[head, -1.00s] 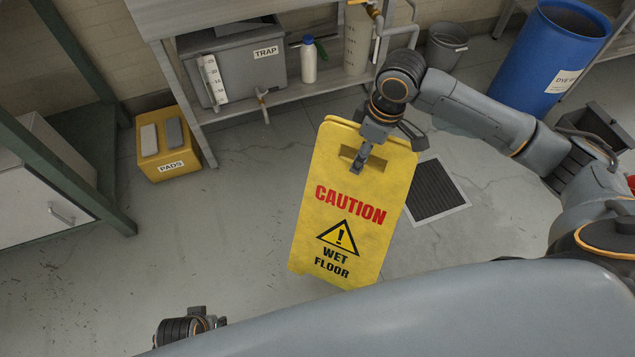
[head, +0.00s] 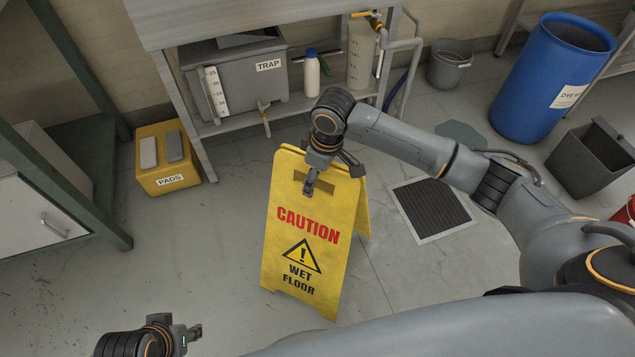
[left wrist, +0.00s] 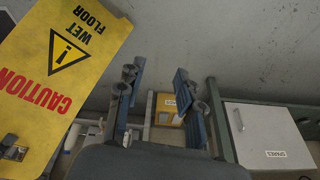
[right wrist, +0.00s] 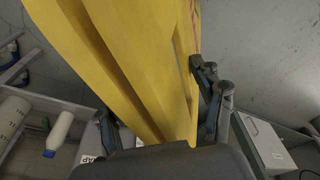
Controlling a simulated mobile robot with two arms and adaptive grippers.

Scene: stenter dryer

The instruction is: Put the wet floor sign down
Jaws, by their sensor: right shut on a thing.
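The yellow wet floor sign (head: 300,225) stands upright in the head view, its printed front panel facing me and its back panel showing behind at the right. It also fills the left of the left wrist view (left wrist: 62,60). My right gripper (head: 322,178) is shut on the sign at its top, by the handle slot. In the right wrist view the sign's yellow panels (right wrist: 130,60) run between the fingers. The sign's bottom is close to the floor; I cannot tell whether it touches. My left gripper (left wrist: 163,105) is open and empty, low at the left of the sign.
A floor drain grate (head: 433,209) and a puddle (head: 461,135) lie right of the sign. A yellow pads box (head: 166,160), the trap shelf (head: 285,108), a grey bucket (head: 449,65), a blue drum (head: 551,80) and a dark bin (head: 590,160) stand around. Floor left of the sign is clear.

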